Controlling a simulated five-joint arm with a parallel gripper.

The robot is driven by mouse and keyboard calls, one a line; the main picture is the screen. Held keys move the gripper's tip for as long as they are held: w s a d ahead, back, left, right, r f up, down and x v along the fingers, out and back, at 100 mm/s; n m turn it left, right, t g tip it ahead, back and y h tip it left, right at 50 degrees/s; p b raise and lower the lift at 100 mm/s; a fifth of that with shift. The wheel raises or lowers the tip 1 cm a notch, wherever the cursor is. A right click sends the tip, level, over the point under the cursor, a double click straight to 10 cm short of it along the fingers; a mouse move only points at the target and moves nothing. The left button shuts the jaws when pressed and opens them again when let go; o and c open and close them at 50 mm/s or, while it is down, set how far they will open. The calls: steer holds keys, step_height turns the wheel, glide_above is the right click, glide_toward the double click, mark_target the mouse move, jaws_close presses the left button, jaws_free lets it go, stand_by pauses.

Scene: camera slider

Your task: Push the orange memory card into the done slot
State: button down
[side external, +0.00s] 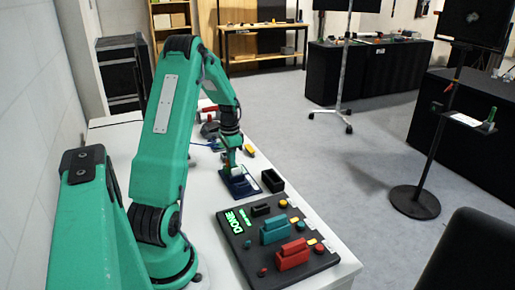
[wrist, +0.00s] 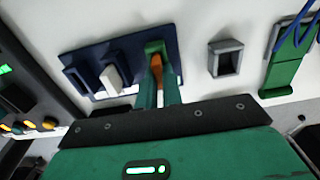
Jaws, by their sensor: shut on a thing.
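My gripper (wrist: 158,68) is shut on the orange memory card (wrist: 156,66), which shows as a narrow strip between the two green fingers in the wrist view. The fingertips are at the right end of a navy rack (wrist: 132,47); I cannot tell whether the card still sits in it. In the side view my gripper (side external: 231,164) is over the same rack (side external: 237,190), and the card is too small to make out. A dark board (side external: 230,248) with glowing green DONE lettering (side external: 238,219) lies in front of the rack. Which opening is the done slot is unclear.
A white card (wrist: 112,80) stands in the rack, left of my fingers. A small dark open box (side external: 272,180) is right of the rack. The board carries black (side external: 260,210), teal (side external: 275,230) and red (side external: 292,255) blocks. A green item with blue cable (wrist: 287,60) lies right.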

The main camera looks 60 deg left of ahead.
steer(key=shift+f, duration=0.1)
steer(key=c, duration=1.5)
jaws_free()
steer(key=shift+r, duration=3.05)
